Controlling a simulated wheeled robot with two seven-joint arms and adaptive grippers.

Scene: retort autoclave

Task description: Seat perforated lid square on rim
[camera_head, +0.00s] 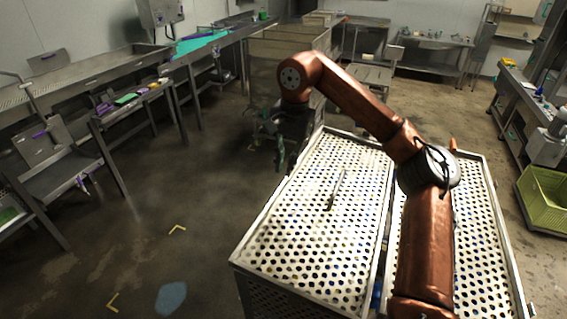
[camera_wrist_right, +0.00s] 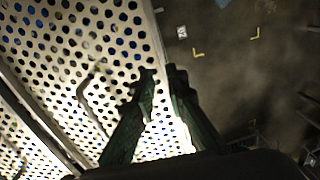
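A pale perforated lid (camera_head: 300,235) with a thin bar handle (camera_head: 337,190) lies over the left part of a metal basket (camera_head: 285,296). It also fills the left of the right wrist view (camera_wrist_right: 75,35), where the handle shows too. Whether its edges sit flush on the rim is unclear. My right gripper (camera_head: 284,150) hangs at the lid's far-left edge. In the right wrist view its dark green fingers (camera_wrist_right: 163,72) are a small gap apart, with the lid's edge running behind them; contact is unclear. My left gripper is out of view.
A second perforated panel (camera_head: 473,235) lies at the right, partly hidden by my copper right arm. Metal worktables (camera_head: 130,100) stand at left, and stacked bins (camera_head: 285,48) stand behind. A yellow-green crate (camera_head: 541,200) is at right. Floor left of the basket is clear.

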